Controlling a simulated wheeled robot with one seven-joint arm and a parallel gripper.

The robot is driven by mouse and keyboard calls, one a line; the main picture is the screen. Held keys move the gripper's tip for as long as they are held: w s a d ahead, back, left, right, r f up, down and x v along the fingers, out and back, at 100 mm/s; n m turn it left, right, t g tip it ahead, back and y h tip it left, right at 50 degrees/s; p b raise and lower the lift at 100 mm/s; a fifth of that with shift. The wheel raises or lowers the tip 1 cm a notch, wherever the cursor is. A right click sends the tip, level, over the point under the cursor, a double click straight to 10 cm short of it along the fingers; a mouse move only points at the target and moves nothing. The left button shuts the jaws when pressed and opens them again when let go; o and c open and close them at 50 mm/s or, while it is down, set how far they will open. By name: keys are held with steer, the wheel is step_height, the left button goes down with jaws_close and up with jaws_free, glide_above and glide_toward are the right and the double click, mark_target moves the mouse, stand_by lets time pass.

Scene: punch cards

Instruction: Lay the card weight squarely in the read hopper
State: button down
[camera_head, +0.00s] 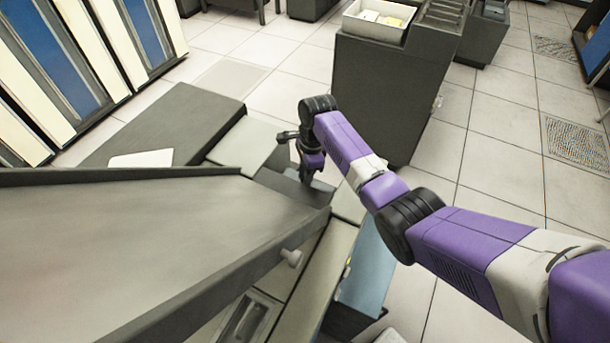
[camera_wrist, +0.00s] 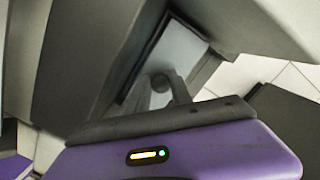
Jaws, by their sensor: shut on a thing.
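My gripper (camera_head: 308,180) points down over the machine, beyond the right end of the big sloping grey panel. In the wrist view my gripper (camera_wrist: 161,84) has its fingers close together on a small round grey knob (camera_wrist: 160,83). A pale grey plate, which looks like the card weight (camera_wrist: 174,52), shows just beyond the fingers. Dark edges like those of a recess, apparently the read hopper (camera_wrist: 204,70), run alongside the plate. I cannot tell whether the plate rests flat in it or is held above.
The sloping grey panel (camera_head: 130,235) fills the front left. A white sheet or card (camera_head: 141,158) lies on a dark top behind it. A dark cabinet (camera_head: 385,95) with a white tray (camera_head: 379,20) stands behind my arm. Tiled floor (camera_head: 490,150) is open at the right.

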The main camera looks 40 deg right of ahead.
steer(key=shift+f, duration=0.15)
steer(key=shift+w+a+f+b, duration=0.15)
steer(key=shift+f+b, duration=0.65)
steer(key=shift+f, duration=0.55)
steer(key=shift+f, duration=0.15)
steer(key=shift+f+b, duration=0.95)
steer(key=shift+f, duration=0.2)
steer(key=c, duration=1.1)
jaws_free()
steer(key=shift+o, duration=0.2)
